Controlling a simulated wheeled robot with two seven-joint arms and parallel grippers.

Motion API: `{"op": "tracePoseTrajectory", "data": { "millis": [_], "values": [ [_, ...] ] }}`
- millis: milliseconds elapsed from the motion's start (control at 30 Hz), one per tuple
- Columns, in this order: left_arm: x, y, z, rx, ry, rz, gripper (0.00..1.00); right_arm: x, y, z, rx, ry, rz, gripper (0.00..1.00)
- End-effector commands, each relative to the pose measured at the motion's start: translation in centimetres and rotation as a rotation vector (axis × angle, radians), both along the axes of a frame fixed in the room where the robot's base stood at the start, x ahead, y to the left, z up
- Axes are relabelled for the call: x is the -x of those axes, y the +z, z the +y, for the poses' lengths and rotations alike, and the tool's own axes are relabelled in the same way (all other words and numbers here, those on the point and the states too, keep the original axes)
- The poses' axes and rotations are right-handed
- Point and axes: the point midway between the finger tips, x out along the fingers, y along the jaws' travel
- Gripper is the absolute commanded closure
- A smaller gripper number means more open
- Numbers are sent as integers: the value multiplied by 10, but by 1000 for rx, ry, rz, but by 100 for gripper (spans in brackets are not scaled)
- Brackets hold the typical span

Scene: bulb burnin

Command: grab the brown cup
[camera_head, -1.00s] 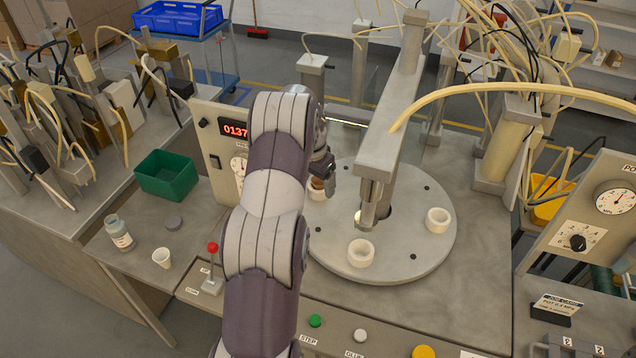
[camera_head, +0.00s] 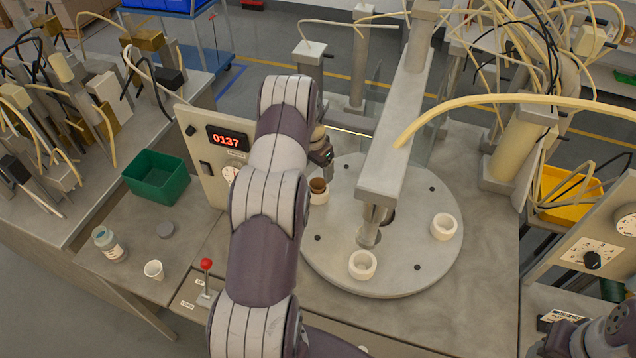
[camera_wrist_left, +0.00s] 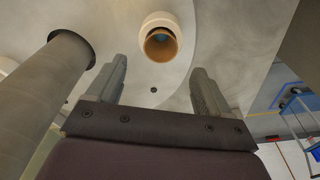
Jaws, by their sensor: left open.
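The brown cup (camera_head: 318,185) sits upright in a white ring holder (camera_head: 319,197) on the round grey turntable (camera_head: 408,275). In the left wrist view the brown cup (camera_wrist_left: 161,46) shows its open mouth, ahead of the fingertips and roughly between their lines, with the white ring (camera_wrist_left: 158,19) around it. My left gripper (camera_head: 322,152) is just beyond and above the cup in the head view, partly hidden by my arm. In the left wrist view its two fingers (camera_wrist_left: 159,66) are apart with nothing between them. My right gripper is out of view.
Two more white rings (camera_head: 362,265) (camera_head: 444,227) stand on the turntable. A grey overhead beam with a post (camera_head: 395,145) rises right of the cup. A green bin (camera_head: 156,177), a jar (camera_head: 108,244), a white cup (camera_head: 154,270) and a red-knobbed lever (camera_head: 206,265) are left.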

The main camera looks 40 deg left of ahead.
Motion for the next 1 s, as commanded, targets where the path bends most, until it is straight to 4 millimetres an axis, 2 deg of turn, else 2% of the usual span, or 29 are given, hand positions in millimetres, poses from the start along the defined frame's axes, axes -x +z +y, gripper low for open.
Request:
{"op": "tracePoseTrajectory", "data": {
  "millis": [67,200,333,567,733,767,1000],
  "values": [
    [0,-5,-1,2,0,2,20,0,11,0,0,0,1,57],
    [2,-29,-3,3,-1,4,20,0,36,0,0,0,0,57],
    [-1,-51,-3,1,-1,-1,20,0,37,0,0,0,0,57],
    [-2,-56,-3,0,-1,-2,20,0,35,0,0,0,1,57],
    [-2,-56,-2,0,-1,-2,72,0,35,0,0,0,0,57],
    [-2,-56,-2,0,-1,-2,77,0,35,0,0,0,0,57],
    [-2,-56,-2,0,-1,-2,78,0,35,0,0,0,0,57]
  ]
}}
